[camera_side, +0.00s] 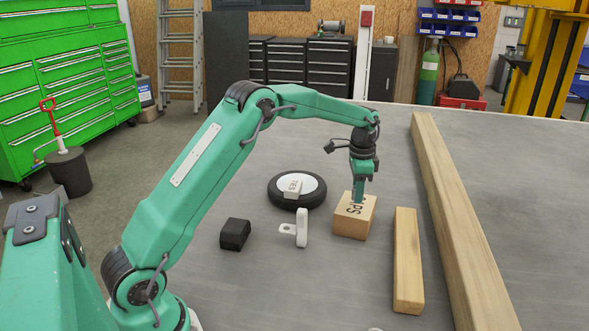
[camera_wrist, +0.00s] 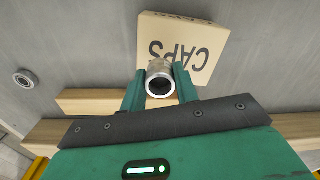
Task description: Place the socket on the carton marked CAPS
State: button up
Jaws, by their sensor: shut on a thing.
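The tan carton marked CAPS (camera_side: 345,226) stands on the grey table, and its lettered top also shows in the wrist view (camera_wrist: 205,68). My gripper (camera_side: 359,196) points down at the carton's top in the side view. In the wrist view my gripper (camera_wrist: 160,92) is shut on the metal socket (camera_wrist: 158,70), a short silver cylinder with a dark hollow end. The socket overlaps the carton's lettered edge there. In the side view the fingers hide the socket. I cannot tell whether the socket touches the carton.
A short wooden block (camera_side: 407,262) and a long beam (camera_side: 455,215) lie right of the carton. A metal ring (camera_wrist: 25,78) lies apart.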

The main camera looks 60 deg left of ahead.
aim_at(355, 210)
jog(key=shift+f, duration=1.7)
jog(key=shift+f, duration=0.15)
jog(key=o, duration=1)
notch_tip(355, 210, up, 12)
jog(key=shift+r, duration=0.2)
jog(key=shift+s, duration=0.1)
